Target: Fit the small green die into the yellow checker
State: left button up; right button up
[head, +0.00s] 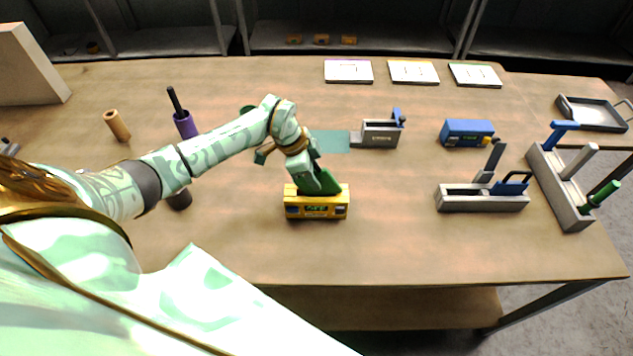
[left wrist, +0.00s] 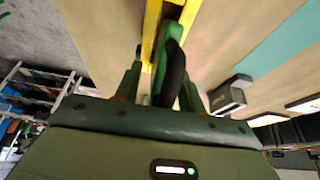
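The yellow checker (head: 292,208) stands near the front middle of the table, with a green label on its front face; its yellow edges (left wrist: 152,28) also show in the left wrist view. My left gripper (head: 317,184) is right above the checker, pointing down. In the left wrist view, a green part with a dark curved handle (left wrist: 173,72), seemingly the small green die, lies between my left fingers (left wrist: 160,88). Whether the fingers press on it is unclear. The die's lower part is hidden, so I cannot tell whether it sits in the checker. My right gripper is out of view.
A grey checker (head: 380,133) and a blue box (head: 464,133) stand behind, to the right. A grey holder (head: 480,203) with a blue-handled piece and a long grey rack (head: 556,185) stand right. A purple cylinder (head: 185,124) stands left.

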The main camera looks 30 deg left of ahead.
pick_arm(q)
grip_shut()
dwell(1.4)
